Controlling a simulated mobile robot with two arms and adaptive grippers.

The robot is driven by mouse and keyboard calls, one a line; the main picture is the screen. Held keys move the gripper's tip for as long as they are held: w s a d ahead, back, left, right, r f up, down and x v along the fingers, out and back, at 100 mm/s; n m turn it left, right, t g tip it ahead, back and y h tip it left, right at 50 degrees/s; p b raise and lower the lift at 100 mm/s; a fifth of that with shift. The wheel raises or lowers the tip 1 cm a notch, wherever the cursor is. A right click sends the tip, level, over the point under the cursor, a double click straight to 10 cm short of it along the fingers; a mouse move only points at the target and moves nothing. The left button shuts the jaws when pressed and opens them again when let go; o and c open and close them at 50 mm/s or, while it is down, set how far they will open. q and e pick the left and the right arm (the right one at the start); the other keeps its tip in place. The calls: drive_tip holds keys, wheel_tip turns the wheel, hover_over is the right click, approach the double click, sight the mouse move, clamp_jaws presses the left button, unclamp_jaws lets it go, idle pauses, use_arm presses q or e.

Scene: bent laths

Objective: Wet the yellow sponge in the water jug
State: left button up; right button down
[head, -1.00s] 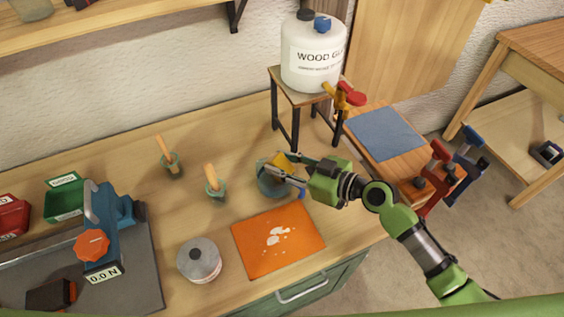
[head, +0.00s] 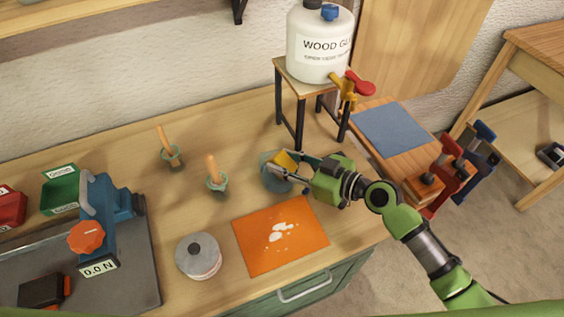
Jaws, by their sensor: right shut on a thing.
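The yellow sponge (head: 286,161) is partly visible between the fingers of my right gripper (head: 293,170). My right gripper is shut on it and reaches in from the right. The water jug (head: 269,181), a blue-grey round vessel, stands on the workbench directly under and behind the fingers. The sponge is at the jug's mouth; the fingers hide part of the jug, and I cannot tell whether the sponge touches water. My left gripper is not in view.
An orange mat (head: 281,235) with white blotches lies in front of the jug. Brushes in pots (head: 216,183) and a round tin (head: 198,256) stand to the left. A wood glue container (head: 319,45) sits on a stool (head: 300,95) behind.

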sight(287, 163)
drive_tip(key=shift+s+d+r+p, duration=0.1)
drive_tip(key=shift+d+r+p, duration=0.05)
drive_tip(key=shift+r+p, duration=0.65)
drive_tip(key=shift+s+d+r+p, duration=0.1)
drive_tip(key=shift+r+p, duration=0.5)
drive_tip(key=shift+r, duration=0.3)
drive_tip(key=shift+w+a+r+p, duration=0.15)
drive_tip(key=shift+r+p, duration=0.75)
drive_tip(key=shift+r, duration=0.55)
drive_tip(key=shift+r+p, duration=1.35)
drive_tip(key=shift+r, duration=0.7)
drive_tip(key=shift+f, duration=0.1)
